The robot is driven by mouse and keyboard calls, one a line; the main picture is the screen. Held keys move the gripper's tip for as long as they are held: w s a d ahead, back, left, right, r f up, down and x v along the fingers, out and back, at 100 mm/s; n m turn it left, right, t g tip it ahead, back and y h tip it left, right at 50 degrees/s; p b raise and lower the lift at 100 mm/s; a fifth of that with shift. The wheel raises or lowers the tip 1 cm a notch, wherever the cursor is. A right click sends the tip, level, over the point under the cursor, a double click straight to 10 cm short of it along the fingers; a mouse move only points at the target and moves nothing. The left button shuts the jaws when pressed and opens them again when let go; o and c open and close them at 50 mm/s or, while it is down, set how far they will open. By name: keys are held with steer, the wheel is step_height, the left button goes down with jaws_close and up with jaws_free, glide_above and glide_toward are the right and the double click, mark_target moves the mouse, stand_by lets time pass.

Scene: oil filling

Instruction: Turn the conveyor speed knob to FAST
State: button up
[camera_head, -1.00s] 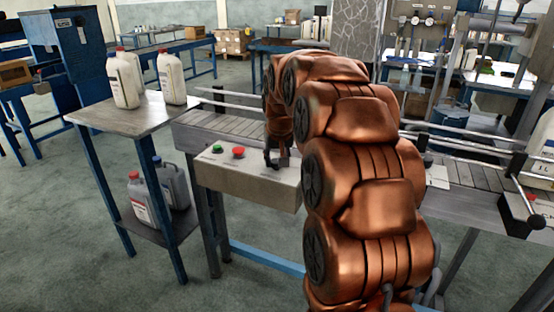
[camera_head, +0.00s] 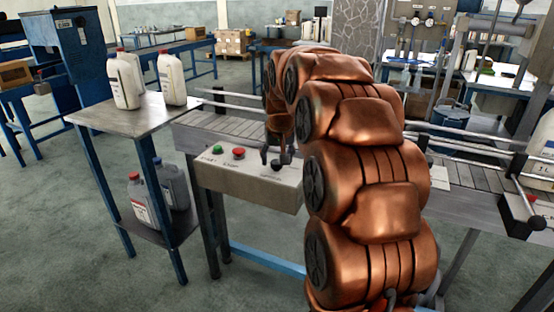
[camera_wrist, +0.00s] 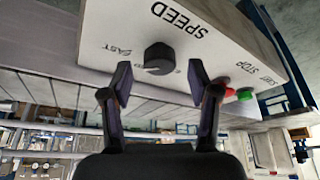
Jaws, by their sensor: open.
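The black speed knob (camera_wrist: 158,58) sits on the light control box (camera_head: 240,180), which also shows in the wrist view (camera_wrist: 215,50). The wrist view is upside down; the lettering SPEED is beside the knob and FAST is to its left. A small label right of the knob is partly hidden by a finger. My gripper (camera_wrist: 160,82) is open, its dark fingertips to either side of the knob with gaps visible. In the head view my gripper (camera_head: 274,157) is low over the box's right part, where the knob is hard to make out. I cannot tell where the knob points.
A green button (camera_head: 217,149) and a red button (camera_head: 239,153) are on the same box, left of my gripper. The conveyor (camera_head: 215,125) with its rails runs behind. A side table (camera_head: 140,112) with white bottles (camera_head: 171,78) stands at left.

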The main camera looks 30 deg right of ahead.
steer(key=v, duration=1)
steer(key=shift+r, duration=0.25)
steer(key=shift+s+a, duration=0.1)
steer(key=s+a+f+n+g+y, duration=0.1)
steer(key=s+a+f+g, duration=0.1)
steer(key=s+a+f, duration=0.4)
steer(key=s+a+f+n+g+y, duration=0.15)
steer(key=s+a+f, duration=0.25)
steer(key=s+a, duration=0.45)
steer(key=s+a+f+n+g, duration=0.15)
steer(key=s+a+f, duration=0.3)
steer(key=s, duration=0.55)
steer(key=s+a+f+n+g, duration=0.1)
steer(key=s+a+f+g, duration=0.15)
steer(key=s+f, duration=0.55)
step_height(320, 180, up, 17)
steer(key=s+t+p, duration=0.1)
steer(key=p, duration=1.3)
steer(key=shift+a+r+t+h, duration=0.2)
steer(key=shift+a+t+h, duration=0.05)
steer(key=shift+t+h, duration=0.1)
steer(key=shift+s, duration=0.15)
